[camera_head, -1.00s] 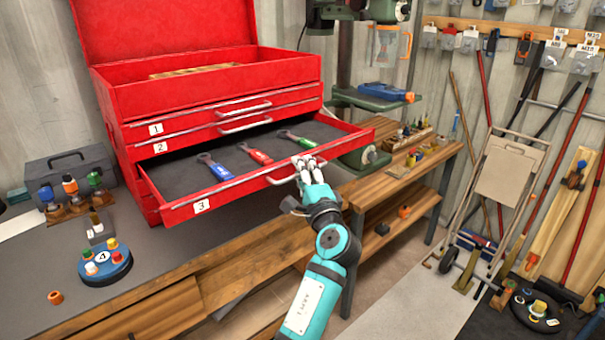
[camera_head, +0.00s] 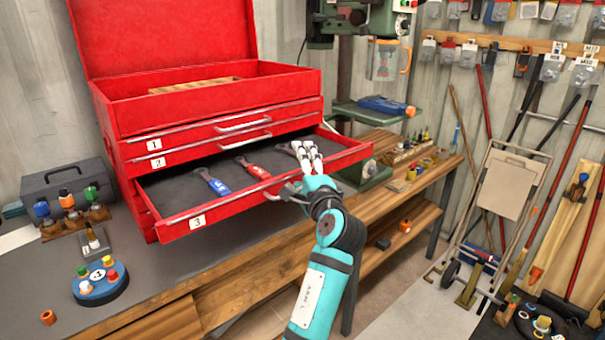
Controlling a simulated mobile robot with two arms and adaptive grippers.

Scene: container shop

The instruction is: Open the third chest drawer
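The red tool chest (camera_head: 215,100) stands on the bench with its lid up. Its third drawer, labelled 3 (camera_head: 197,222), is pulled well out. A blue-handled wrench (camera_head: 213,182) and a red-handled wrench (camera_head: 252,167) lie on its dark liner. Drawers 1 (camera_head: 225,125) and 2 (camera_head: 225,143) are shut. My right gripper (camera_head: 307,152) is at the right part of the third drawer's front, its pale fingertips above the front edge and over the liner. The drawer's bar handle (camera_head: 270,194) passes beside it; contact and finger opening are unclear. My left gripper is out of view.
A round button base (camera_head: 100,283), a grey case (camera_head: 68,183) and several small knobbed parts stand left of the chest. A drill press (camera_head: 350,30) is behind on the right. A hand truck (camera_head: 507,190) stands at the right.

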